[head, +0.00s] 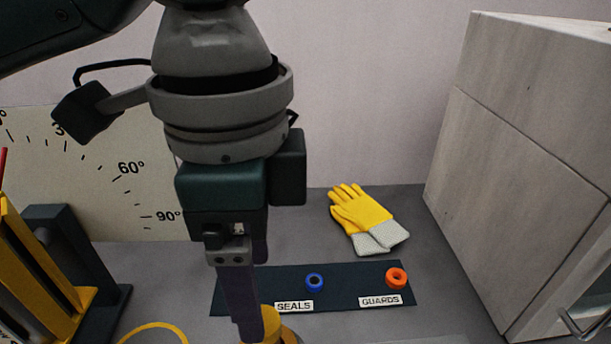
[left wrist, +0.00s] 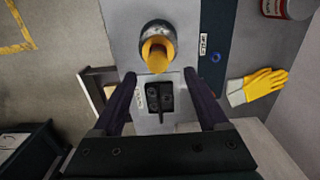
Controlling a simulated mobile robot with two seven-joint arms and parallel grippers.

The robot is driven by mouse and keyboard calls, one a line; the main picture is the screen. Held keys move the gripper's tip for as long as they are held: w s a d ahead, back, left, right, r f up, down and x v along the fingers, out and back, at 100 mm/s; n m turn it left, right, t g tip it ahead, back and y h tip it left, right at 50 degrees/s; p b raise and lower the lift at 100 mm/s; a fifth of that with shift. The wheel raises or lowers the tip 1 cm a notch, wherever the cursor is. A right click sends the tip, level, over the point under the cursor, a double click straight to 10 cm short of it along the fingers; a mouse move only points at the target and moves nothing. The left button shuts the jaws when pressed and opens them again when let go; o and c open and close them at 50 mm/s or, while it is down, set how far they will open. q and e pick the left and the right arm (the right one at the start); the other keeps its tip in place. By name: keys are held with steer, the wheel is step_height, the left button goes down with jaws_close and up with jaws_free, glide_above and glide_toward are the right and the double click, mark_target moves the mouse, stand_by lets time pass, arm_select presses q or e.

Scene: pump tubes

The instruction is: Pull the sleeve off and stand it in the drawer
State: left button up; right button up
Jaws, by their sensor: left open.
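A yellow cylinder (head: 271,324), which looks like the sleeve, shows at the bottom of the head view, partly hidden by my left gripper's finger. In the left wrist view the yellow cylinder (left wrist: 157,53) stands out of a dark grey round collar. My left gripper (head: 250,315) points down and is open and empty. In the left wrist view its fingers (left wrist: 160,78) spread to either side below the cylinder, apart from it. A pale open box, perhaps the drawer (left wrist: 88,78), shows beside the bench edge, partly hidden by a finger. My right gripper is not in view.
A dark mat (head: 350,289) holds a blue ring (head: 314,281) and an orange ring (head: 396,278). Yellow gloves (head: 362,215) lie behind it. A grey cabinet (head: 525,150) stands at right, a yellow and black frame (head: 40,260) at left. A black switch box (left wrist: 160,97) lies between the fingers in the wrist view.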

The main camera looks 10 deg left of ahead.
mark_target(265, 336)
arm_select(q)
steer(key=f, duration=0.2)
steer(key=f+b, duration=0.1)
steer(key=f, duration=0.5)
steer(key=shift+s+d+f, duration=0.1)
steer(key=shift+s+f, duration=0.05)
steer(key=shift+s, duration=0.1)
steer(key=shift+f, duration=0.4)
steer(key=shift+w, duration=0.1)
jaws_close()
steer(key=c, duration=0.7)
jaws_free()
jaws_close()
steer(key=shift+r+p, duration=0.6)
steer(key=shift+p, duration=0.2)
